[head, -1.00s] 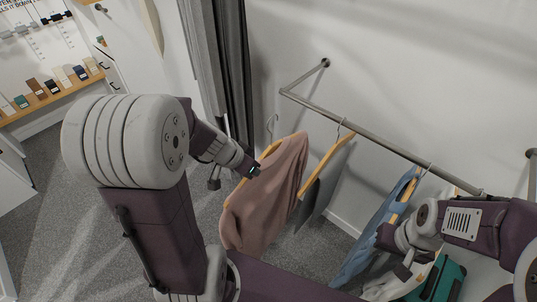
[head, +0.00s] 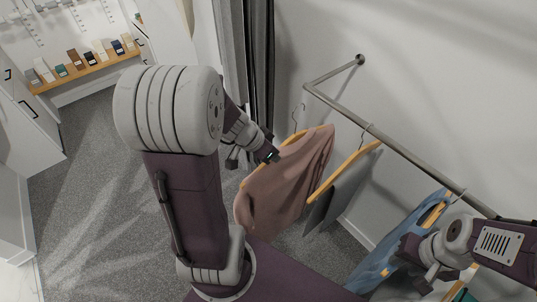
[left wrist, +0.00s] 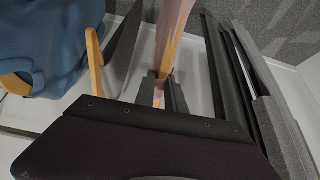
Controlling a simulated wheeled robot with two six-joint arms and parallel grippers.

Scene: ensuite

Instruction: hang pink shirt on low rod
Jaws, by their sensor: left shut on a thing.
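The pink shirt (head: 287,183) hangs on a wooden hanger (head: 293,136) with a metal hook. My left gripper (head: 266,158) is shut on this hanger near the shirt's shoulder. The left wrist view shows the hanger's wood (left wrist: 168,60) between the fingers. The hook (head: 296,112) stands up free, to the left of the low rod (head: 400,148) and apart from it. My right gripper (head: 432,280) is at the lower right, by the blue shirt; its fingers are too unclear to tell their state.
A blue shirt (head: 400,245) hangs further right. A grey curtain (head: 257,70) hangs at the left of the rod. Rod space between the end bend and the wooden hanger is clear.

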